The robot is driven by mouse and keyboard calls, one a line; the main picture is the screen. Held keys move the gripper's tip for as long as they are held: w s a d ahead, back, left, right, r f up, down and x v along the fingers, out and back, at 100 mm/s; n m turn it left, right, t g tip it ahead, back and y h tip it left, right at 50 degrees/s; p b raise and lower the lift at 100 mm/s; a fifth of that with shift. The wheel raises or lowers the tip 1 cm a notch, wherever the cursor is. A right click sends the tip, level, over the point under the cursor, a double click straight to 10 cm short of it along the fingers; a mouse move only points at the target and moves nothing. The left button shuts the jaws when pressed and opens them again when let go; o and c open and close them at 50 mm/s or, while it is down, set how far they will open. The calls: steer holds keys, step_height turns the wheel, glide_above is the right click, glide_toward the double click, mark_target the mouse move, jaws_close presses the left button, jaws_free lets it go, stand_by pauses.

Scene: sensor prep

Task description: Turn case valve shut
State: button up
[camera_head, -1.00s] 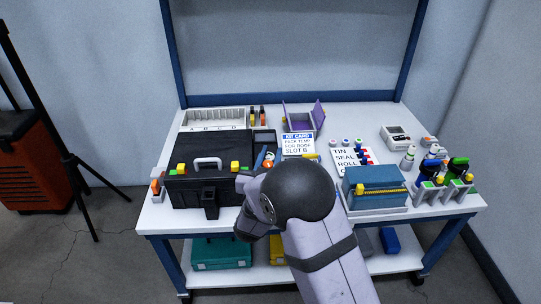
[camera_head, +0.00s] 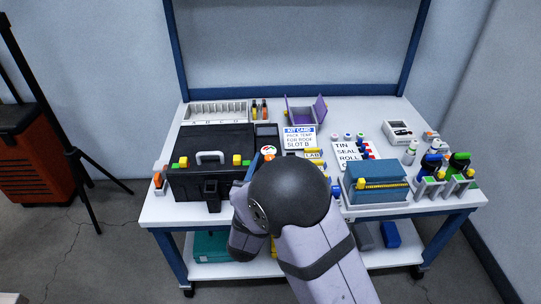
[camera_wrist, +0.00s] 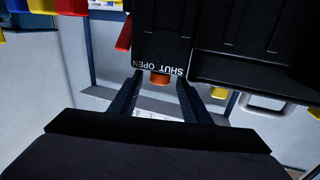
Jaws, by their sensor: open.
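The black case (camera_head: 215,140) stands at the left of the bench, with a grey handle (camera_head: 209,157) on it. In the wrist view the case (camera_wrist: 225,30) appears upside down. Its orange valve knob (camera_wrist: 160,79) sits at its edge beside the printed words SHUT and OPEN. My gripper (camera_wrist: 160,86) is open, with one finger on each side of the knob. Gaps show between the knob and both fingers; I cannot tell how deep the knob sits between them.
Right of the case are the kit card (camera_head: 299,138), a purple open box (camera_head: 305,113), a tin seal roll card (camera_head: 348,151) and a blue box (camera_head: 376,182). Bottles in holders (camera_head: 430,183) stand at the right edge. The floor before the bench is clear.

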mark_target(268, 156)
steer(key=shift+s+a, duration=0.1)
steer(key=shift+s, duration=0.35)
